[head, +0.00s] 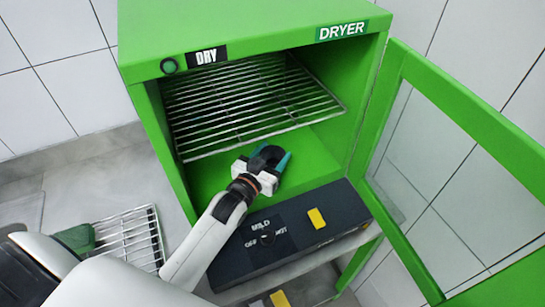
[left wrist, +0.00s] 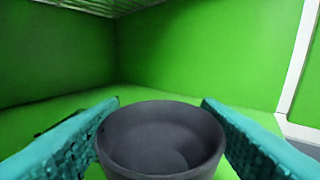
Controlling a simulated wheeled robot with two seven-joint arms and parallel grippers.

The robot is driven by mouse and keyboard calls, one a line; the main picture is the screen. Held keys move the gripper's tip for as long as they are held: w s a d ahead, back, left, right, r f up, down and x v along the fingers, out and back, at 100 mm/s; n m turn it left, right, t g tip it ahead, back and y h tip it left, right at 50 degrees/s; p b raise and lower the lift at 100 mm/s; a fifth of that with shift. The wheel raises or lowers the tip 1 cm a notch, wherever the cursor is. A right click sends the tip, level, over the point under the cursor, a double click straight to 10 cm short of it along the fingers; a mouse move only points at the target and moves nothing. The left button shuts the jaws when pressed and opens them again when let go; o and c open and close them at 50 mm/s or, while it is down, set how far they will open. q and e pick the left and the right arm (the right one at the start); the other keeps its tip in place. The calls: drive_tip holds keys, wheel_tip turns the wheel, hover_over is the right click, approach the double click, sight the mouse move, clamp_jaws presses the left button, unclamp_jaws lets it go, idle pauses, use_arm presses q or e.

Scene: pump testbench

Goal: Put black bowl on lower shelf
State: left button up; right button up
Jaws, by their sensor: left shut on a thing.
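The black bowl (left wrist: 160,140) is upright between the two teal fingers of my left gripper (left wrist: 160,135) in the left wrist view. In the head view my left gripper (head: 268,160) is inside the green dryer (head: 150,45), below the wire shelf (head: 250,95), and the dark bowl (head: 268,152) shows partly at its tip. The gripper is shut on the bowl. The bowl is over the green dryer floor (head: 310,165); I cannot tell whether it touches it. My right gripper is not in view.
The dryer's glass door (head: 440,150) stands open on the right. A dark control panel (head: 290,235) with a yellow label is in front below the opening. A wire rack (head: 130,235) with a green object (head: 75,238) lies on the grey counter at left.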

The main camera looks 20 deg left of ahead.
use_arm(q)
drive_tip(key=shift+w+a+f, duration=0.1)
drive_tip(key=shift+w+f, duration=0.05)
drive_tip(key=shift+w, duration=0.25)
drive_tip(key=o, duration=0.9)
drive_tip(key=shift+s, duration=0.25)
drive_tip(key=shift+o, duration=0.6)
drive_tip(key=shift+s, duration=0.35)
drive_tip(key=s, duration=0.3)
drive_tip(key=s+b, duration=0.1)
drive_tip(key=s, duration=0.3)
drive_tip(key=s+a+b, duration=0.1)
drive_tip(key=s, duration=0.2)
drive_tip(key=shift+s+r, duration=0.2)
drive_tip(key=shift+r, duration=0.1)
drive_tip(key=shift+s+a+r, duration=0.1)
drive_tip(key=shift+s+r, duration=0.05)
drive_tip(key=shift+s, duration=0.3)
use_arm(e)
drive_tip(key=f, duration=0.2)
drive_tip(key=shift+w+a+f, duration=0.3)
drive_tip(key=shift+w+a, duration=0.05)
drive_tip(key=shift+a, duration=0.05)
